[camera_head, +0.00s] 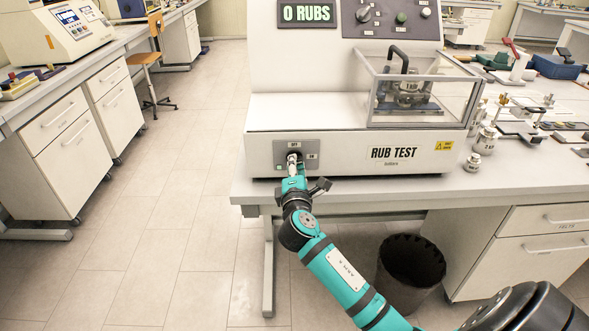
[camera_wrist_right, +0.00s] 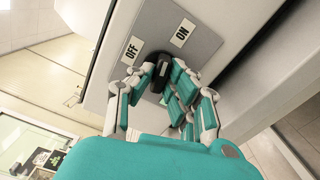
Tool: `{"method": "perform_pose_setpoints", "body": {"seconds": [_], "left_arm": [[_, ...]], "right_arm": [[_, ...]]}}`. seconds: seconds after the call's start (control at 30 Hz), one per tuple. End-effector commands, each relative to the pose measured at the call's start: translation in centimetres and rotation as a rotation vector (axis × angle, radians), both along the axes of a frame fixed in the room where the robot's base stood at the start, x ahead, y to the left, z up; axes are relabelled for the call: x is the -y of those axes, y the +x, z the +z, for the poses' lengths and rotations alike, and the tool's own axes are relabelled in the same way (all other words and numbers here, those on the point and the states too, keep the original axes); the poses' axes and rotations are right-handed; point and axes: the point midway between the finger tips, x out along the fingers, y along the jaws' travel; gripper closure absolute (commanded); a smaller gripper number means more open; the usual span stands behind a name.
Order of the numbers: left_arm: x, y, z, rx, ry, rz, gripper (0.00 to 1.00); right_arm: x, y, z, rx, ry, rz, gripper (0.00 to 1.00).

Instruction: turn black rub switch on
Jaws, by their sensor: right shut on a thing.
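The black rub switch (camera_wrist_right: 161,66) is a dark knob on a grey plate (camera_wrist_right: 185,55) with an OFF label and an ON label. In the head view the plate (camera_head: 281,149) is at the lower left front of the white rub test machine (camera_head: 340,148), OFF above the knob and ON to its right. My right gripper (camera_head: 294,163) is at the plate and hides most of the knob. In the right wrist view my right gripper (camera_wrist_right: 157,74) is shut on the knob, with fingers on both sides. Which way the knob points is hard to tell. The display (camera_head: 307,13) reads 0 RUBS.
The machine stands on a light bench (camera_head: 380,190) with a clear guard box (camera_head: 420,90) at its right. Metal weights (camera_head: 473,162) and small parts lie to the right. A black bin (camera_head: 410,262) is below the bench. The floor at left is clear.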

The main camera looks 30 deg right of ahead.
Motion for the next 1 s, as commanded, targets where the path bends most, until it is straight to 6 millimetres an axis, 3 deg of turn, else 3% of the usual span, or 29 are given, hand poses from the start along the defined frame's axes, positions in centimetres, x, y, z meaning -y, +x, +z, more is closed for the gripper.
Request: {"method": "perform_pose_setpoints", "body": {"seconds": [0.4, 1.0], "left_arm": [[-0.04, -0.07, -1.27, -0.001, 0.0, 0.0, 0.37], [0.0, -0.12, -1.4, -0.002, 0.001, -0.001, 0.37]], "right_arm": [[-0.07, -0.01, -0.22, 0.116, 0.197, 0.0, 1.0], [-0.06, 0.0, -0.15, 0.14, 0.236, 0.0, 1.0]]}}
